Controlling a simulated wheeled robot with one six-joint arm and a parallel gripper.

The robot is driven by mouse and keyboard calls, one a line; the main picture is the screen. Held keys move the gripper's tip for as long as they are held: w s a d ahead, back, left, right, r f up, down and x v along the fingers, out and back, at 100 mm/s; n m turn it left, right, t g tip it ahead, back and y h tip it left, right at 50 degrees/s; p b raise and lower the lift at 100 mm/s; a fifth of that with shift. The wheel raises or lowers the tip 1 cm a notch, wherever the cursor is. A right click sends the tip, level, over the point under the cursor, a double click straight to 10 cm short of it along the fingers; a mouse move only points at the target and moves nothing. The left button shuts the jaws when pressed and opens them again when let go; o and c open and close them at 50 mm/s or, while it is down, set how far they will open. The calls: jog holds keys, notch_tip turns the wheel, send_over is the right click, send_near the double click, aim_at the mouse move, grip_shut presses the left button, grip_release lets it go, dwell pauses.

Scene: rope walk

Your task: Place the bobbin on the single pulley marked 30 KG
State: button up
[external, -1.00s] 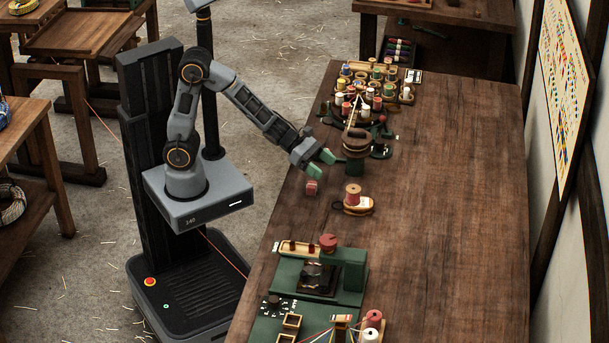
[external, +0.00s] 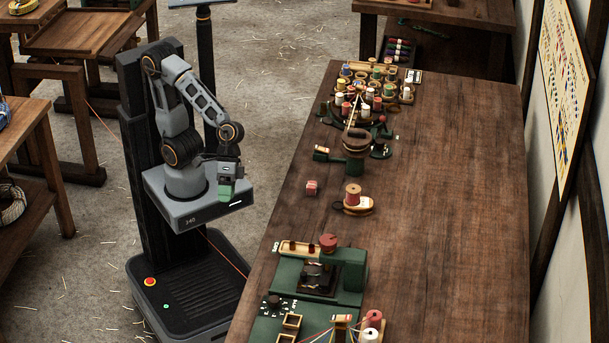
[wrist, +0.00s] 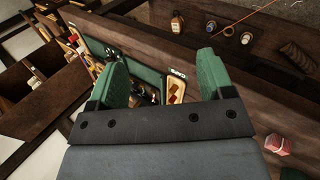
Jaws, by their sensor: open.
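A reddish bobbin of thread (external: 353,194) stands upright on a small oval wooden pulley block (external: 362,208) near the middle of the bench. The bobbin appears to rest on the block's top; any marking on the block is too small to read. My gripper (external: 227,188) hangs folded in over my base, left of the bench and well clear of the bobbin. In the wrist view its green fingers (wrist: 162,75) are spread apart with nothing held between them.
A small red box (external: 311,188) lies left of the pulley; it also shows in the wrist view (wrist: 277,145). A green machine (external: 350,280) stands on the near bench. A green post with a brown top (external: 355,143) and a crowded spool rack (external: 370,95) stand behind. The bench's right side is clear.

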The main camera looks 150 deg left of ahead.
jog(key=s+m+y, duration=0.1)
jog(key=s+m, duration=0.1)
jog(key=m, duration=0.1)
jog(key=s+m+g+y, duration=0.1)
jog(key=s+m+y, duration=0.1)
jog(key=m, duration=0.2)
jog(key=s+m+g+y, duration=0.1)
jog(key=s+m, duration=0.1)
jog(key=m, duration=0.2)
jog(key=shift+d+r+y, duration=0.1)
jog(key=shift+d+y, duration=0.15)
jog(key=shift+y, duration=0.05)
